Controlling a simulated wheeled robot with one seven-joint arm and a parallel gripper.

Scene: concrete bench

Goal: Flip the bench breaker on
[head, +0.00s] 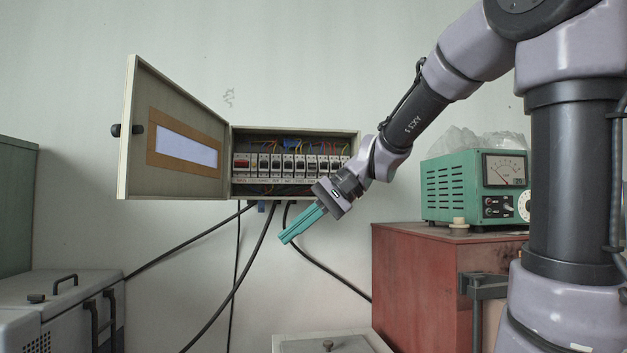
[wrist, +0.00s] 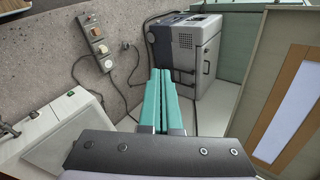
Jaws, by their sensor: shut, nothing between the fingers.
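The breaker box (head: 295,190) hangs on the wall with its door (head: 170,125) swung open to the left. A row of breakers (head: 290,166) shows inside, with a red one (head: 242,163) at the left end. Small labels run below them, too small to read, so I cannot tell which is the bench breaker. My gripper (head: 284,240) is below and in front of the box, pointing down and left. Its teal fingers are shut and empty, apart from the breakers. The fingers also show in the wrist view (wrist: 160,80). My wrist hides the box's lower right corner.
Black cables (head: 240,280) hang below the box. A red cabinet (head: 415,285) carries a green meter (head: 475,187) on the right. A grey machine (head: 60,305) stands at lower left. The wrist view shows a socket strip (wrist: 96,40) and the open door (wrist: 295,110) at right.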

